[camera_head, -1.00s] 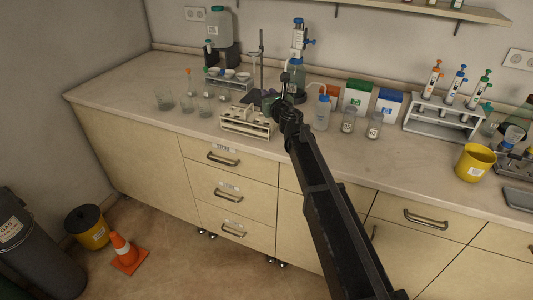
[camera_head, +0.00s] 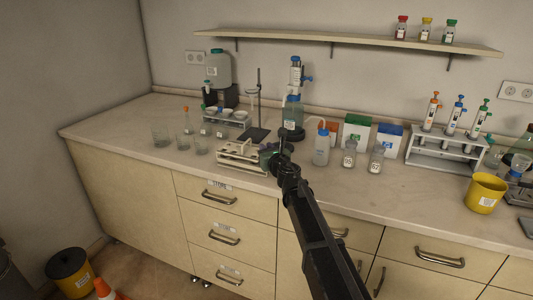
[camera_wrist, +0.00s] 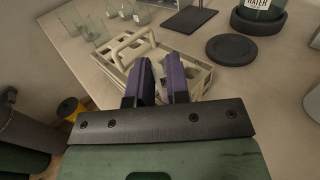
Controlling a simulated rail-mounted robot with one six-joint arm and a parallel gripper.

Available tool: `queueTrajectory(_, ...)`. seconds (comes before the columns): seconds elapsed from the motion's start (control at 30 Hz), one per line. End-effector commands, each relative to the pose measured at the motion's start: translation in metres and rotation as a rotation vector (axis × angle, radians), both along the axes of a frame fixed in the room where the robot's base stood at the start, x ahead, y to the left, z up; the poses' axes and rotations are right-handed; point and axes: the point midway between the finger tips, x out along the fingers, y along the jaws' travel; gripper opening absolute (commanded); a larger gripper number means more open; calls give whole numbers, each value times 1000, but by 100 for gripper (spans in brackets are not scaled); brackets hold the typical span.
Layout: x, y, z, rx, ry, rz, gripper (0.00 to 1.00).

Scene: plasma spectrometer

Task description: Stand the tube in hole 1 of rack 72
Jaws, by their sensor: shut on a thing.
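A cream rack with a handle and square openings (camera_head: 238,163) stands near the counter's front edge, left of centre in the head view. It also fills the upper middle of the wrist view (camera_wrist: 205,77). My gripper (camera_head: 268,156) is at the rack's right end in the head view. In the wrist view its two purple fingers (camera_wrist: 160,64) are over the rack, close together. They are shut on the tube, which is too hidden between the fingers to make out. I cannot tell whether the tube touches the rack.
Glass beakers (camera_head: 160,138) stand left of the rack. A stand with a dark base (camera_head: 254,135) and a dispenser bottle (camera_head: 293,115) are behind it. A wash bottle (camera_head: 321,150) and small jars (camera_head: 348,160) stand to the right. The counter's front strip is clear.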

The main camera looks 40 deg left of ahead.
Motion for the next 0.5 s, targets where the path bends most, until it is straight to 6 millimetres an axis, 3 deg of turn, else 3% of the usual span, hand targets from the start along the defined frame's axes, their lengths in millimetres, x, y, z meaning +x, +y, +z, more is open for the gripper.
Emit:
queueTrajectory(0.07,0,0,-4,0,0,0,0)
queueTrajectory(0.1,0,0,-3,0,0,0,21)
queueTrajectory(0.23,0,0,-2,0,0,0,41)
queueTrajectory(0.5,0,0,-1,0,0,0,42)
